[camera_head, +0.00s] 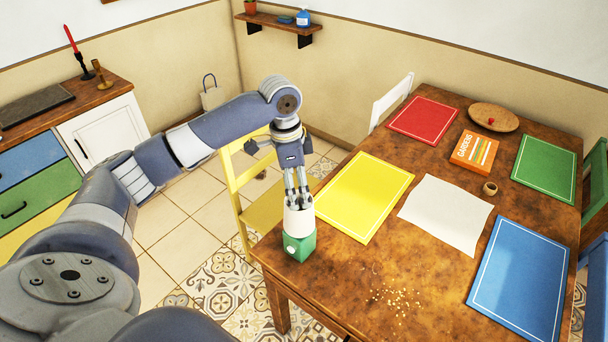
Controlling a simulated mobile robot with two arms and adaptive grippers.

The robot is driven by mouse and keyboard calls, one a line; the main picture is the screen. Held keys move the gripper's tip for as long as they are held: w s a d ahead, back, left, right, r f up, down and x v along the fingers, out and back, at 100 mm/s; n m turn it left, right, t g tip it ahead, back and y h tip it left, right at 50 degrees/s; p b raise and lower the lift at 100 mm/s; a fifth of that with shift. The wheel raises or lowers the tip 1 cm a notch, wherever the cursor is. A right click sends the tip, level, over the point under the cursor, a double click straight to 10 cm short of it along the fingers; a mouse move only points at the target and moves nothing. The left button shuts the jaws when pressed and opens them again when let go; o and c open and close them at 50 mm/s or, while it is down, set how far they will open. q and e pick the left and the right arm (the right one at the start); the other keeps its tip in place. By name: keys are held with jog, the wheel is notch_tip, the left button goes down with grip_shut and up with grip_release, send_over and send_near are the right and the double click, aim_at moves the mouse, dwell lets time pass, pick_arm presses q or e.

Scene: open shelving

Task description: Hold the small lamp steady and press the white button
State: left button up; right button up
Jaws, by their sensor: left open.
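A small lamp with a white upper part (298,217) and a green base (304,247) stands upright at the near left corner of the wooden table. A round white button (291,250) shows on the front of the green base. My left gripper (297,202) points down from above, with its open fingers at the top of the lamp's white part. I cannot tell whether the fingers touch it. My right gripper is not in view.
The table (385,278) also bears a yellow mat (363,196), a white sheet (445,214), a blue mat (520,278) and an orange book (474,151). Crumbs (400,298) lie right of the lamp. A yellow chair (262,212) stands at the left edge.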

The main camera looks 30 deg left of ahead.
aim_at(300, 208)
pick_arm(q)
jog(key=f, duration=0.3)
jog(key=f+p, duration=0.1)
jog(key=f, duration=0.1)
jog(key=shift+s+d+f, duration=0.1)
jog(key=shift+s+d, duration=0.2)
jog(key=shift+s, duration=0.05)
jog(key=f, duration=0.3)
jog(key=shift+w+d, duration=0.15)
jog(key=shift+w, duration=0.15)
jog(key=shift+f+p, duration=0.3)
jog(key=shift+f, duration=0.55)
jog(key=c, duration=1.5)
jog(key=shift+c, duration=0.2)
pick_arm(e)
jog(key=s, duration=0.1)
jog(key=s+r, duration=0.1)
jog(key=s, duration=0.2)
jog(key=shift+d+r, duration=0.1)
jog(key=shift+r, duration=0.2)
